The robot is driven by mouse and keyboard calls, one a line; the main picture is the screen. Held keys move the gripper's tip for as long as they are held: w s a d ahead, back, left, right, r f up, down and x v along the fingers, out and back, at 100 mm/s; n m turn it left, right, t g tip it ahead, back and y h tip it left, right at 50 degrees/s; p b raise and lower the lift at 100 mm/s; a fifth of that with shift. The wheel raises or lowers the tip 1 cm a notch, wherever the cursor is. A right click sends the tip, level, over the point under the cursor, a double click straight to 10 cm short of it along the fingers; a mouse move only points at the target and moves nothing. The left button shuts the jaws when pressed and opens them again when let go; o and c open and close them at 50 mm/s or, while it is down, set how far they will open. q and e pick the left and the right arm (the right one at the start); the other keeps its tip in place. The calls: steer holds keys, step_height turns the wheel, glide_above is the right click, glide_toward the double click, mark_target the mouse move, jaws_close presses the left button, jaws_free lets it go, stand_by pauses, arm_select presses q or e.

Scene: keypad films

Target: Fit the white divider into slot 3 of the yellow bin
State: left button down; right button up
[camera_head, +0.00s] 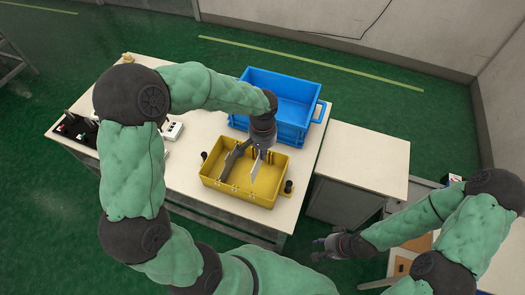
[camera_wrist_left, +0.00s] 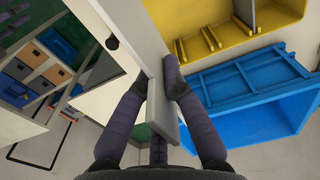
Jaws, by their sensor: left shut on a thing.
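The yellow bin (camera_head: 228,194) stands on the white table, with slot ribs along its inside walls. It also shows at the upper right of the left wrist view (camera_wrist_left: 205,18). My left gripper (camera_head: 259,154) is over the bin, shut on the white divider (camera_head: 242,179). In the left wrist view the divider (camera_wrist_left: 150,42) is a tilted plate between the two fingers (camera_wrist_left: 157,88). Whether its lower edge is inside a slot cannot be told. A dark grey piece (camera_head: 229,163) shows in the bin's left part. My right gripper (camera_head: 328,246) looks open and empty, away from the bin.
A blue crate (camera_head: 290,84) stands right behind the bin and shows below it in the left wrist view (camera_wrist_left: 265,125). Small dark knobs (camera_head: 289,186) flank the bin. A white cabinet (camera_head: 365,155) stands to the right. Small items (camera_head: 78,130) lie at the table's left end.

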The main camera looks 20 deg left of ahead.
arm_select(q)
steer(key=shift+f, duration=0.1)
steer(key=shift+f+b, duration=2.2)
steer(key=shift+f, duration=0.65)
steer(key=shift+f+b, duration=3.9)
steer(key=shift+f, duration=1.15)
steer(key=c, duration=1.3)
jaws_free()
